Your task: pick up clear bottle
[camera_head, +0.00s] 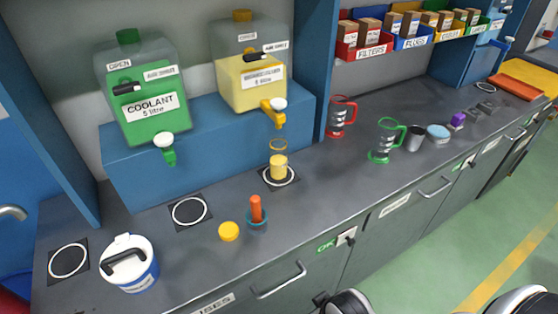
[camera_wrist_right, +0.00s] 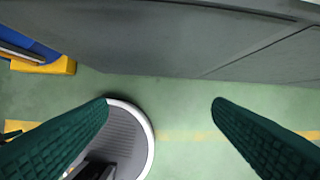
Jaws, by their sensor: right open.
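A clear bottle (camera_head: 278,161) with a yellow rim and yellow liquid in its lower part stands upright on a white-ringed black pad (camera_head: 266,183) on the grey counter. It is below the yellow tap of the clear tank with yellow fluid. The bottle does not show in the right wrist view. My right gripper (camera_wrist_right: 161,103) is open and empty, its two green fingers wide apart over the green floor, beside the counter's front. My left gripper is not in view; only white and black parts of my arms show at the head view's bottom edge.
The yellow-fluid tank (camera_head: 250,82) and green coolant tank (camera_head: 140,70) stand on a blue shelf (camera_head: 205,145) behind. An orange-handled tool in a blue cup (camera_head: 257,221), a yellow lid (camera_head: 229,231) and a white canister (camera_head: 128,264) are nearer.

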